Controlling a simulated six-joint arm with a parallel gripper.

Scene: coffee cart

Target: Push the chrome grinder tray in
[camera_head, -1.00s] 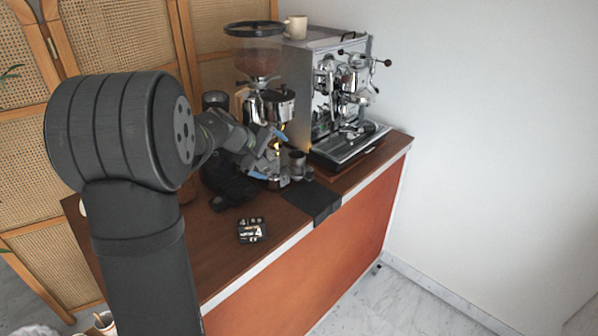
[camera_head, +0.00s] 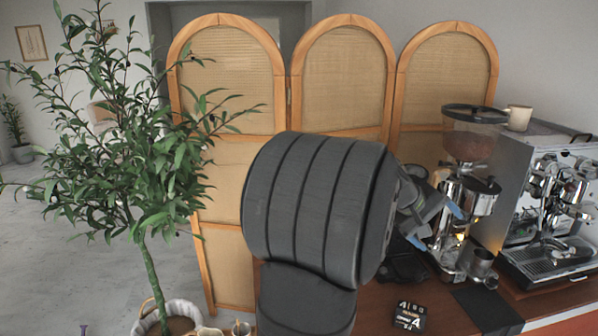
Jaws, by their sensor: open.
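The coffee grinder (camera_head: 472,150), with a dark hopper and chrome body, stands on the brown counter at right. My gripper (camera_head: 446,236) is at the grinder's front left, its blue-tipped fingers spread apart with nothing visibly held. The chrome tray (camera_head: 452,271) appears low at the grinder's base, close below my fingers. It is small and partly hidden, so how far out it sits and whether my fingers touch it cannot be told. My thick dark arm covers the middle of the picture and the counter behind it.
The espresso machine (camera_head: 548,200) stands right of the grinder with a cup (camera_head: 518,117) on top. A metal cup (camera_head: 483,265) is by the grinder. A black mat (camera_head: 487,308) and small dark box (camera_head: 409,316) lie in front. A plant (camera_head: 150,170) and folding screen (camera_head: 340,85) stand beyond.

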